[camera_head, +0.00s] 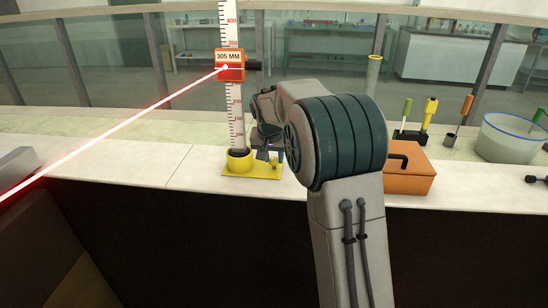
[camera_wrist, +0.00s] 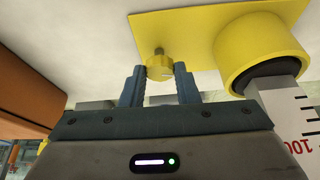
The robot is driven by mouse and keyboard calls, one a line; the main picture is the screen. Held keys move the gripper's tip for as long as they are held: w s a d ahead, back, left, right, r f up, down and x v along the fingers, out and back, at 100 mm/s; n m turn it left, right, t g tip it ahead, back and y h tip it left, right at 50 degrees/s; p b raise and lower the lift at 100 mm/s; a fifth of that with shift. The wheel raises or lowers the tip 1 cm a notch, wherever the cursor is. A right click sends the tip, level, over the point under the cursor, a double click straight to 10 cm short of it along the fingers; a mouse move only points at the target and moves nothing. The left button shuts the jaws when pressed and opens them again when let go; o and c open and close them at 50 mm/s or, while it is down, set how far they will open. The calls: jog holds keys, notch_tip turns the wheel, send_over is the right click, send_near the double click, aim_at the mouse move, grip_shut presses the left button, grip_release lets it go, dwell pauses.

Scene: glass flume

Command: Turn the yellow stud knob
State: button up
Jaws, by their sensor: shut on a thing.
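The yellow stud knob (camera_wrist: 159,67) sits on a short stud on the yellow base plate (camera_wrist: 180,30), beside the round yellow collar of the scale post. My gripper (camera_wrist: 158,76) has one finger on each side of the knob and is shut on it. In the head view the plate (camera_head: 240,173) lies on the pale ledge. The white graduated post (camera_head: 236,125) stands upright in the collar (camera_head: 239,158). My arm hides part of the gripper there, and the knob is too small to make out surely.
An orange slider (camera_head: 229,68) reading 305 MM sits on the post, with a red beam running to the lower left. An orange box (camera_head: 408,178), several upright tools and a clear tub (camera_head: 508,140) stand right of my arm. The ledge left of the post is mostly clear.

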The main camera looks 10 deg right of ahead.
jog(key=shift+m, duration=0.3)
dwell(0.4)
jog(key=o, duration=1)
jog(key=shift+a, duration=0.1)
jog(key=shift+r, duration=0.1)
jog(key=v, duration=1.3)
jog(key=shift+a+r, duration=0.2)
jog(key=shift+r, duration=0.15)
